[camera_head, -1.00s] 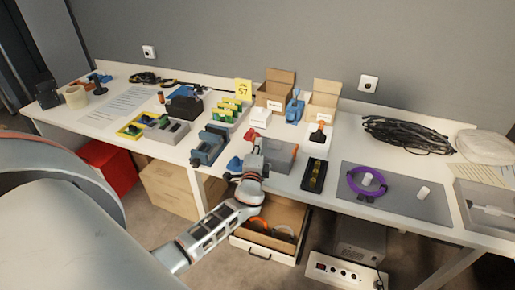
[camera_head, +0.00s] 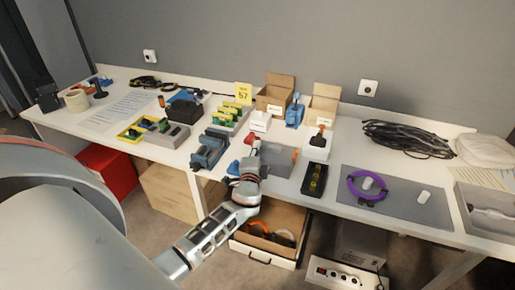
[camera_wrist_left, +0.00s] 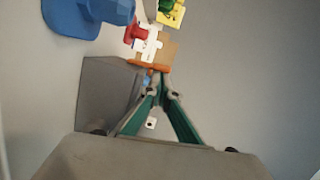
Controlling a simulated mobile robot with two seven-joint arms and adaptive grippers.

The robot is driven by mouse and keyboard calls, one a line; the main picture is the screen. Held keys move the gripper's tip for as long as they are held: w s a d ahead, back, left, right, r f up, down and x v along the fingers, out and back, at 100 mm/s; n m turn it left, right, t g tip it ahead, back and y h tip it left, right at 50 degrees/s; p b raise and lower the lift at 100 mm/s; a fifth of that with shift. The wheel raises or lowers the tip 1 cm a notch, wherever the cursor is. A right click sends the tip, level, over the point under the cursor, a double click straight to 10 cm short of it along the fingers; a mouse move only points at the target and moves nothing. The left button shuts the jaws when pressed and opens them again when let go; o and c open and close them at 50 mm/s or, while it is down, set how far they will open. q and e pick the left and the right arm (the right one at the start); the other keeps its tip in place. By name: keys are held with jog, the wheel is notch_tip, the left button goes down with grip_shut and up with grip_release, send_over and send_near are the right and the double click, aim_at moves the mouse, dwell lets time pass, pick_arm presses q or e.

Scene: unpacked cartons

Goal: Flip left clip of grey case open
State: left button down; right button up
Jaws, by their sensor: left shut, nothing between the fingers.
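The grey case (camera_head: 280,160) lies near the front edge of the table, and part of its left side is hidden behind my left gripper in the head view. In the left wrist view, the grey case (camera_wrist_left: 108,98) is left of the fingers, with an orange strip (camera_wrist_left: 148,67) just beyond the fingertips. My left gripper (camera_head: 252,150) is at the case's left end. Its fingertips (camera_wrist_left: 157,82) are together and hold nothing. I cannot tell whether they touch the case, or how the left clip stands. My right gripper is out of view.
A blue tool (camera_head: 209,150) stands left of the case, and a red object (camera_head: 234,167) sits close to my gripper. A black tray (camera_head: 314,180) is to the right. An open drawer (camera_head: 266,254) is below the table edge.

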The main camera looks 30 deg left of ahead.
pick_arm(q)
jog(key=n, duration=0.1)
jog(key=a+n, duration=0.1)
jog(key=shift+s+a+r+n, duration=0.1)
jog(key=shift+s+r+n, duration=0.1)
jog(key=shift+n, duration=0.1)
jog(key=shift+s+a+n+g+h+p, duration=0.15)
jog(key=shift+a+n+g+h+p, duration=0.4)
jog(key=shift+n, duration=0.55)
jog(key=shift+a+f+n+p, duration=0.1)
jog(key=shift+a+n+p, duration=0.3)
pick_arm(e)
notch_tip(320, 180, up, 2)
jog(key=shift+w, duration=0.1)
pick_arm(q)
jog(key=shift+s, duration=0.1)
